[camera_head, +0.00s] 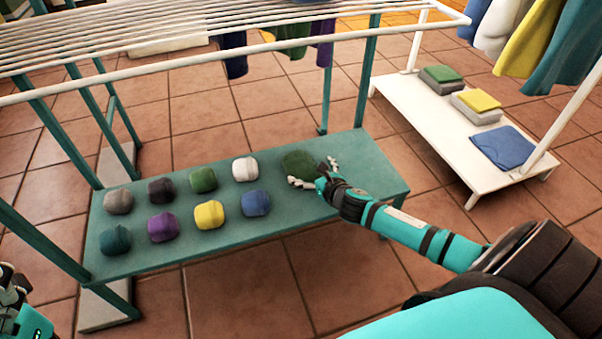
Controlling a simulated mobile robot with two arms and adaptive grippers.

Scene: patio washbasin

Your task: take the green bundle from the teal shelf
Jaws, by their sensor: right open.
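The teal shelf (330,190) is the low board under the drying rack. A dark green bundle (297,160) lies at its right part, flatter than the other bundles. A brighter green bundle (204,180) sits in the back row, between the black and white ones. My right gripper (314,172) is open at the near right side of the dark green bundle, with its fingers spread. Whether it touches the bundle is unclear. My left gripper (10,288) is only partly in view at the left edge; its jaws cannot be made out.
Grey (118,201), black (161,191), white (245,169), teal (115,240), purple (163,227), yellow (209,214) and blue (255,203) bundles share the shelf. White rack bars (200,75) run above it. A white rack base (430,120) holding folded cloths stands right.

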